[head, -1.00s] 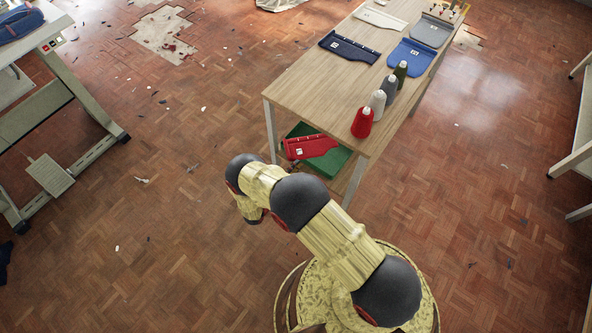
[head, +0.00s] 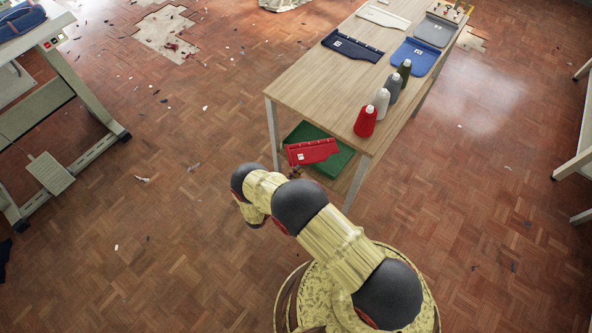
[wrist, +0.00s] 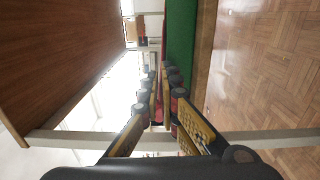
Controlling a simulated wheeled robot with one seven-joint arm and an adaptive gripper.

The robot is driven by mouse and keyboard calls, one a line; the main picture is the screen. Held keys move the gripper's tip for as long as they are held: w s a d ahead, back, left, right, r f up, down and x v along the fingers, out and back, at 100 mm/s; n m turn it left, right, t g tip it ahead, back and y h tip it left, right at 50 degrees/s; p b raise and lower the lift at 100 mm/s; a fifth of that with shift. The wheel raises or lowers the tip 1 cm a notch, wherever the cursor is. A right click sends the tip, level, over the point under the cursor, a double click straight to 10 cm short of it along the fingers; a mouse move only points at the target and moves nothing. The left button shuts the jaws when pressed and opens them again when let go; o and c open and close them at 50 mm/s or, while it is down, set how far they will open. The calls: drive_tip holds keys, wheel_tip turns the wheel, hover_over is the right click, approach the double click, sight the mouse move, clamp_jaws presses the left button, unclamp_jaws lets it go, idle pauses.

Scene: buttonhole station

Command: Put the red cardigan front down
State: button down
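The red cardigan front (head: 312,151) is a flat red piece with a small white label. In the head view it shows beside the table's near end, in front of the green tray (head: 333,163). In the wrist view my gripper (wrist: 160,88) has its fingers close together, with a strip of the red front (wrist: 159,108) between them. The front is seen nearly edge-on there, and much of it is hidden by the fingers. The green tray (wrist: 181,35) runs just beyond the fingertips. In the head view my arm hides most of the gripper.
The wooden table (head: 300,85) bears red, white, grey and dark green thread cones. Navy (head: 352,46), blue (head: 416,57), grey (head: 435,31) and cream (head: 383,17) pieces lie farther back. A table leg (head: 273,135) stands close to the front.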

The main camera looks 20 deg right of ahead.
drive_tip(key=c, duration=2.1)
unclamp_jaws()
drive_tip(key=shift+o, duration=0.3)
